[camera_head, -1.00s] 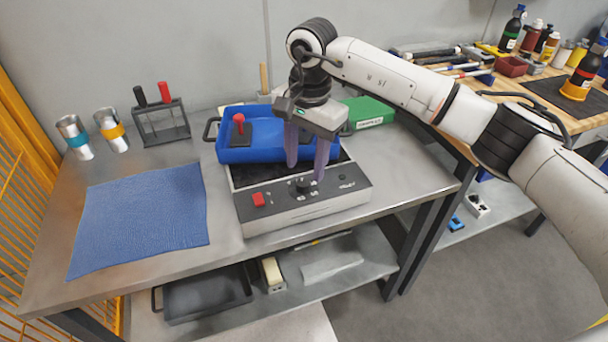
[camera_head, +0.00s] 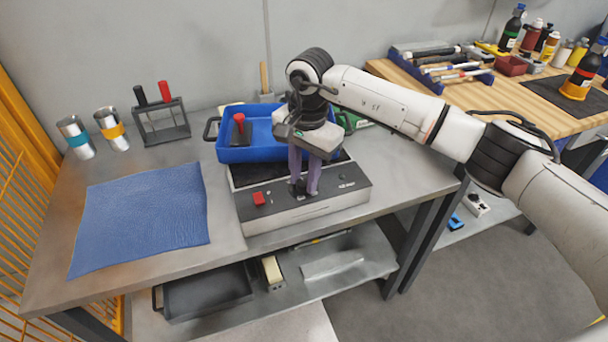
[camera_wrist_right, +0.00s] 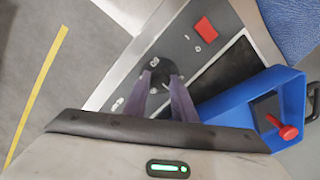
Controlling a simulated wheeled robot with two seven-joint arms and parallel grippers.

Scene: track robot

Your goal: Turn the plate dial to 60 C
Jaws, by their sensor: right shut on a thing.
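The hot plate (camera_head: 312,212) stands on the grey bench, with a dark top and a light front face. A red switch (camera_head: 259,198) sits at the left of its sloped panel. Its black dial (camera_wrist_right: 163,69) is in the middle of the panel, partly hidden by the fingers. My right gripper (camera_head: 304,190) points down with its purple fingers closed on the dial. In the right wrist view, the fingertips (camera_wrist_right: 163,80) meet the dial from both sides. The dial's set temperature is too small to read. My left gripper is not in view.
A blue mat (camera_head: 140,218), two metal cups and a small rack (camera_head: 162,124) are to the left. A green box is partly hidden behind my right arm.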

